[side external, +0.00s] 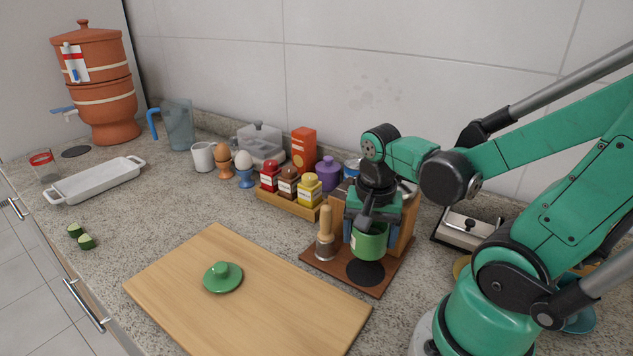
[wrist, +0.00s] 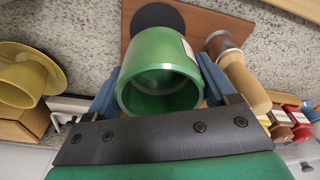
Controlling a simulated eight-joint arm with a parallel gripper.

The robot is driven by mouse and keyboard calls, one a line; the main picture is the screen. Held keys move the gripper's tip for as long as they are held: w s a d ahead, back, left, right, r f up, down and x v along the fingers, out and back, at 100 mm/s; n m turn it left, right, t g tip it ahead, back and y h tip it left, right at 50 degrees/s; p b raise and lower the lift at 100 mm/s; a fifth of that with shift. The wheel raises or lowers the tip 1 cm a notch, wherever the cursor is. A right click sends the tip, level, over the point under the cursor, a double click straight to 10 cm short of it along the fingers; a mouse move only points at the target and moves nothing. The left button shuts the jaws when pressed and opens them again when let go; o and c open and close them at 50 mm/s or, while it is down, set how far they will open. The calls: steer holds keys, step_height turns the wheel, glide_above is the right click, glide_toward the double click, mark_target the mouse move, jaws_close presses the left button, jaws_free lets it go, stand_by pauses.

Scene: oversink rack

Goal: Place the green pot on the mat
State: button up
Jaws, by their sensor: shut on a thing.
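My gripper (side external: 371,222) points down and is shut on the green pot (side external: 369,243), a small open cup-like pot with a pale label. In the wrist view the pot (wrist: 158,77) sits between the blue fingers and its empty inside shows. The pot appears held above a dark round mat (side external: 366,273) on a brown wooden board; the mat (wrist: 157,16) also shows beyond the pot in the wrist view. A green lid (side external: 222,278) lies apart on the cutting board.
A tamper with a wooden handle (side external: 325,235) stands just left of the pot on the brown board (side external: 341,278). A spice rack (side external: 289,205) with jars is behind left. The cutting board (side external: 285,304) is in front. Another dark round mat (side external: 76,152) lies by the terracotta urn (side external: 105,95).

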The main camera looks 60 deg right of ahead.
mark_target(365, 271)
steer(key=shift+f, duration=2.45)
steer(key=o, duration=1.3)
steer(key=shift+s+a+r, duration=0.1)
steer(key=shift+a+r, duration=0.15)
steer(key=shift+r, duration=1.7)
steer(key=shift+s+a+r, duration=0.1)
steer(key=shift+a+r, duration=0.1)
steer(key=shift+r, duration=1.75)
steer(key=shift+s+a+r, duration=0.1)
steer(key=shift+a+r, duration=0.15)
steer(key=shift+r, duration=1.7)
steer(key=w+a+n+t+y, duration=0.1)
steer(key=w+a+n+t, duration=0.5)
steer(key=n, duration=0.7)
steer(key=shift+w+a+r+t, duration=0.2)
steer(key=shift+w+a+t, duration=0.15)
steer(key=shift+w, duration=0.5)
